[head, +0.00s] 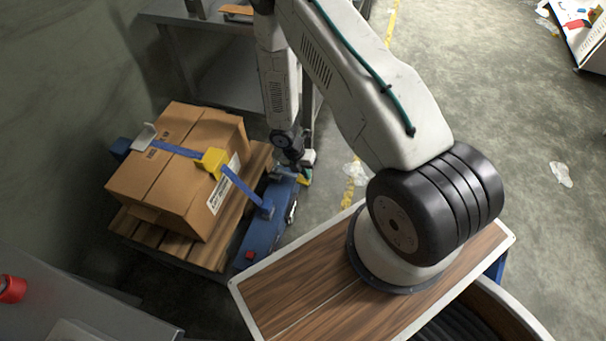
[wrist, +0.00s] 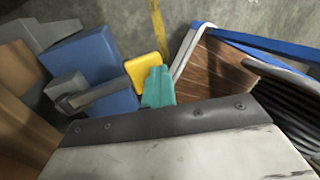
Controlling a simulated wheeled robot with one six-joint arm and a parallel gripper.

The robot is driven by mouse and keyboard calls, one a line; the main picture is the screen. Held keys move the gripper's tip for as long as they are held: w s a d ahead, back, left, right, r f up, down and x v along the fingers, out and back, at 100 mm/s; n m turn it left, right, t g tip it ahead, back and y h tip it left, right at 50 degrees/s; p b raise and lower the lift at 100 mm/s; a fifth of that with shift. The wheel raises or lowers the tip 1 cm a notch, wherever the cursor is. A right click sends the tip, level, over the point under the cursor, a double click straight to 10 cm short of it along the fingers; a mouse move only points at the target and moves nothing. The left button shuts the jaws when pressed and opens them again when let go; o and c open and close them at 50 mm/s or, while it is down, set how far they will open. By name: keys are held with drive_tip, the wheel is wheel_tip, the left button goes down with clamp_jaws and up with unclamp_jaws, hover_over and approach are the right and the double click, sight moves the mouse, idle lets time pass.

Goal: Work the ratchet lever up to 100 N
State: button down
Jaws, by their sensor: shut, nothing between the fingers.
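A blue strap (head: 240,186) crosses a cardboard box (head: 165,180) and runs down to a grey bracket on a blue housing (head: 262,232). A yellow block (head: 213,161) sits on the strap; I see no readable force value. My gripper (head: 307,172) is shut and empty at the far end of the housing. In the wrist view its teal fingertips (wrist: 158,88) are together, just in front of a yellow piece (wrist: 146,70), probably the lever's grip. I cannot tell whether they touch it. The blue housing (wrist: 88,62) and grey bracket (wrist: 68,88) are left of the fingertips.
The box stands on a wooden pallet (head: 172,246). My wood-topped base lies at the lower right. A grey table (head: 205,60) stands behind the pallet, and a grey surface (head: 75,305) with a red item (head: 12,289) is at lower left. Plastic scraps lie on the open floor at right.

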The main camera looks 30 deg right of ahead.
drive_tip(key=shift+s+a+f, duration=0.15)
drive_tip(key=shift+a+f, duration=0.05)
drive_tip(key=shift+a, duration=0.05)
wheel_tip(320, 180, up, 14)
drive_tip(key=shift+d+r, duration=0.2)
drive_tip(key=shift+d, duration=0.05)
idle(0.5)
